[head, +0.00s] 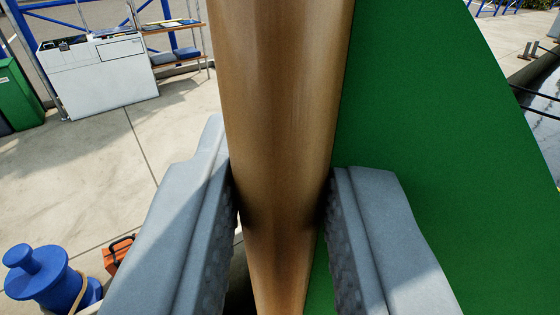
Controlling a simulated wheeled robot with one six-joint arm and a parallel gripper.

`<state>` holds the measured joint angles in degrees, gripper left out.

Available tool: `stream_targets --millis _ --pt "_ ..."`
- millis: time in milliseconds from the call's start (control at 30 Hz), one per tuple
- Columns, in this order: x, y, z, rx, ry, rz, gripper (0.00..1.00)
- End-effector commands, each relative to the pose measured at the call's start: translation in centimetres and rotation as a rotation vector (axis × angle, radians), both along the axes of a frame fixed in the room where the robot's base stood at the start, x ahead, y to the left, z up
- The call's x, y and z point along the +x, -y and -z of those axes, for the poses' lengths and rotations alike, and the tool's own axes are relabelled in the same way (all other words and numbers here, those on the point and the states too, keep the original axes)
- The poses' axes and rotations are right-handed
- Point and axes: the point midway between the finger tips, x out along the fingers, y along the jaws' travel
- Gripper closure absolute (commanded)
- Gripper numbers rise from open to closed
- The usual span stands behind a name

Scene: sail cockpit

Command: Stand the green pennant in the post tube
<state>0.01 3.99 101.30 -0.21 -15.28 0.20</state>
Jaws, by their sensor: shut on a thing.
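My gripper (282,220) is shut on the brown wooden staff (280,100) of the green pennant. The staff fills the middle of the head view and runs from the top edge down between both grey fingers to the bottom edge. The pennant's green cloth (430,130) spreads to the right of the staff and passes behind the right finger. The staff's ends are out of view. I do not see the post tube; the staff, cloth and fingers cover much of the view.
A blue bollard (45,275) stands at the lower left, with an orange case (117,253) beside it. A white cabinet (98,75), a shelf (172,58) and a green bin (18,95) stand farther back. Pale paving (80,175) is open between them. Water (540,100) lies at the right edge.

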Motion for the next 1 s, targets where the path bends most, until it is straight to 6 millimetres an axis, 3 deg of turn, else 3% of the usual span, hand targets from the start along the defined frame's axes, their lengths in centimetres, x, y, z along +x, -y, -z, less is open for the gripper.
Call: stream_targets --millis 33,167,567,1000 --pt "0.0 0.0 0.0 0.0 0.001 0.0 0.77" --pt "0.0 0.0 0.0 0.0 0.0 0.0 0.54" --pt "-0.6 0.0 0.0 0.0 0.0 0.0 0.54" --pt "-6.9 0.0 -0.1 0.0 0.001 0.0 0.54"
